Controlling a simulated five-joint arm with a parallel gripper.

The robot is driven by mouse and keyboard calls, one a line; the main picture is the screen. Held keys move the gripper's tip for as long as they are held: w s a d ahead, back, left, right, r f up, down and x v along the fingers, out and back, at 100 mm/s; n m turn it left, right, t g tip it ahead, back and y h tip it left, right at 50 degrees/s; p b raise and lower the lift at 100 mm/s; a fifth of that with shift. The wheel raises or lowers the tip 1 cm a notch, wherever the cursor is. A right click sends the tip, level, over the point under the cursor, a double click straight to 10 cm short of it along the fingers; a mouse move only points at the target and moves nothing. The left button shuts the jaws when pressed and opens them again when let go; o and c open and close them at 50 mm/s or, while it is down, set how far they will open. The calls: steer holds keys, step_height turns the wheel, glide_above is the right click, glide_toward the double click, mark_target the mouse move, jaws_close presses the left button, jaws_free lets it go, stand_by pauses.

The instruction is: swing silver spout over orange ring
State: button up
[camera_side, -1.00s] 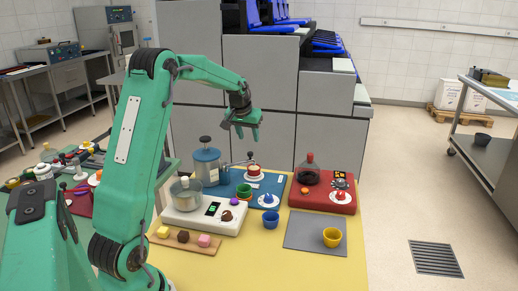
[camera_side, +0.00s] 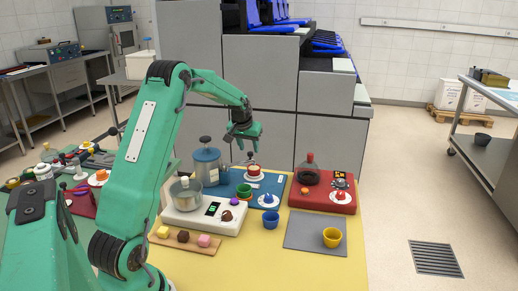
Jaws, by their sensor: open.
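My gripper (camera_side: 243,146) is open and empty, pointing down above the back of the blue board (camera_side: 262,186). A blue canister (camera_side: 206,168) with a dark lid knob stands on that board, left of my gripper. A thin greyish spout seems to reach right from the canister, below my gripper; it is too small to make out clearly. A white-based piece with a red-orange band (camera_side: 253,169) stands right of the spout. I cannot tell whether this band is the orange ring. A small orange piece (camera_side: 304,190) lies on the red board (camera_side: 325,203).
A yellow cup (camera_side: 332,237) is on a grey mat (camera_side: 300,234). The front yellow tabletop is clear.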

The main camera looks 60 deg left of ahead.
steer(key=shift+x, duration=1.25)
jaws_close()
